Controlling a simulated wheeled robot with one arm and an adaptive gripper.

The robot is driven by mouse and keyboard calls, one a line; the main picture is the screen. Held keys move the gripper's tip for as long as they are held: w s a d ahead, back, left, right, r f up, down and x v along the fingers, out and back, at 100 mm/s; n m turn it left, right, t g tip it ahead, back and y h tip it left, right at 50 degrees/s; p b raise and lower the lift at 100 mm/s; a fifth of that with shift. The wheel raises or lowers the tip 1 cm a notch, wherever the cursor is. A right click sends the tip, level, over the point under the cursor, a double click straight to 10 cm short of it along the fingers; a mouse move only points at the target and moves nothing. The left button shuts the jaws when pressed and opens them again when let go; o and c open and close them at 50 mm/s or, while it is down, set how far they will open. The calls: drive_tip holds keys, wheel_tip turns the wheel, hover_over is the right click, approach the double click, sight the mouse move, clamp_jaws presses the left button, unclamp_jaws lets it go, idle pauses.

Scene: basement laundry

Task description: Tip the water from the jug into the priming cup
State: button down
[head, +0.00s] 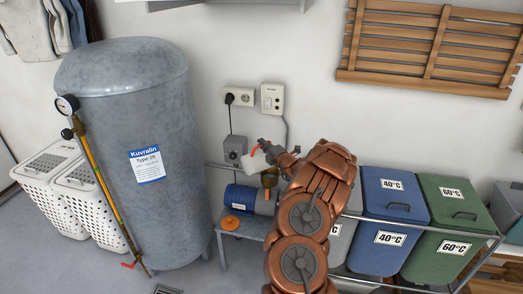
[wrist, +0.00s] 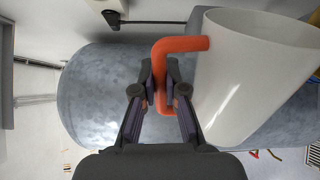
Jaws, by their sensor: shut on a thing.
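My gripper (head: 272,146) is shut on the orange handle of the white jug (head: 257,163). In the wrist view, my gripper (wrist: 160,75) has its fingers on either side of the handle (wrist: 183,45), and the jug's smooth white body (wrist: 255,75) fills the right. The jug is held in the air and looks tilted in the head view; its water cannot be seen. A small brass-coloured fitting (head: 269,179), which looks like the priming cup, sits on the blue pump (head: 242,197) just below and right of the jug. My arm partly hides it.
The pump stands on a low grey bench (head: 254,230) with an orange disc (head: 230,222) at its front. A large grey tank (head: 140,210) stands close on the left. A grey box (head: 235,147) and sockets are on the wall behind. Blue (head: 395,205) and green bins stand right.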

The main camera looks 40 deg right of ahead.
drive_tip(key=shift+a+f+n+b, duration=0.55)
drive_tip(key=shift+f+n+b, duration=0.05)
drive_tip(key=shift+n+b, duration=0.2)
drive_tip(key=w+a+f+n+b, duration=0.1)
drive_tip(key=a+f+n+b, duration=0.5)
drive_tip(key=a+n+b, duration=0.4)
drive_tip(key=n+b, duration=0.6)
drive_tip(key=b, duration=0.1)
drive_tip(key=shift+w+a+f+y, duration=0.15)
drive_tip(key=shift+a+f+y, duration=0.15)
drive_tip(key=shift+a+f, duration=0.1)
drive_tip(key=shift+r+n, duration=0.1)
drive_tip(key=shift+n, duration=0.2)
